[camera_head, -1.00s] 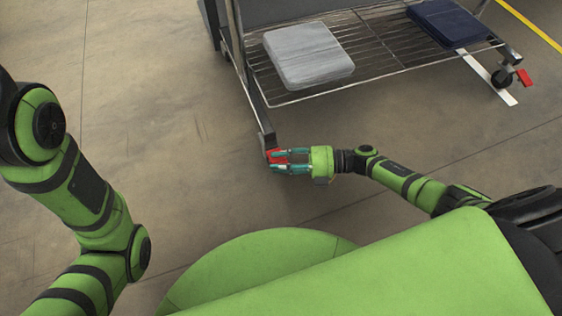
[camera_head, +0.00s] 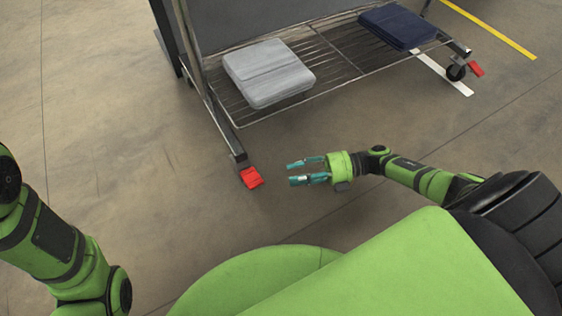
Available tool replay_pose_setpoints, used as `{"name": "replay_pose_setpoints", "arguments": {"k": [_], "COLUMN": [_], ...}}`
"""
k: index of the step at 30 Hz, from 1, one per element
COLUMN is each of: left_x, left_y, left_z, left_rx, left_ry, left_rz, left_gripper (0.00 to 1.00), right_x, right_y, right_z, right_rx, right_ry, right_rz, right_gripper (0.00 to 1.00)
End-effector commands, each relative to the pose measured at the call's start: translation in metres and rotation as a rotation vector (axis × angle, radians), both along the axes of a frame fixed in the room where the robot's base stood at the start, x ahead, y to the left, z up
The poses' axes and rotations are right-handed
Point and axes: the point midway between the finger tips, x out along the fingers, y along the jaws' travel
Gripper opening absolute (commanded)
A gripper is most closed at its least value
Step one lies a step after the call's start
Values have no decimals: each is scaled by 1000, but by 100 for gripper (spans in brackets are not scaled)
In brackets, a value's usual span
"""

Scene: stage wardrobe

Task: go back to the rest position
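My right gripper (camera_head: 291,173) shows in the head view at the middle. Its two teal fingers are apart and nothing is between them. It points left, to the right of a red caster pedal (camera_head: 251,178) at the near left foot of the wheeled rack, with a gap of floor between them. My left arm comes in at the lower left edge, and its gripper is out of the picture.
The wheeled rack has a wire bottom shelf (camera_head: 330,72) holding a grey folded bundle (camera_head: 268,72) and a dark blue folded one (camera_head: 397,26). Another red pedal (camera_head: 476,69) sits at the right caster. Bare concrete floor (camera_head: 105,150) lies open on the left.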

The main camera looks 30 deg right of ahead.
Motion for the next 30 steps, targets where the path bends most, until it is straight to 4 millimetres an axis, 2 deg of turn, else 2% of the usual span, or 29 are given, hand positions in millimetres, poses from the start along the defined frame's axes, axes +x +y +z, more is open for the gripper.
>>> {"name": "replay_pose_setpoints", "arguments": {"k": [5,18,22,23,26,29,30], "left_x": [0,0,3,6,20,38,46], "left_y": [0,0,0,-1,-2,-4,-5], "left_z": [0,0,3,4,11,16,17], "left_rx": [0,0,3,3,11,23,29], "left_ry": [0,0,13,22,74,152,187], "left_rz": [0,0,2,3,9,19,22], "left_gripper": [40,40,40,40,40,40,40], "right_x": [-3,-3,-3,-3,-3,-6,-8], "right_y": [-8,-8,1,8,43,90,108], "right_z": [1,1,9,15,50,105,131], "right_rx": [0,0,21,36,124,261,322], "right_ry": [0,0,-1,-1,-4,1,5], "right_rz": [-1,-1,0,1,2,-4,-9], "right_gripper": [40,40,40,40,40,40,40]}}
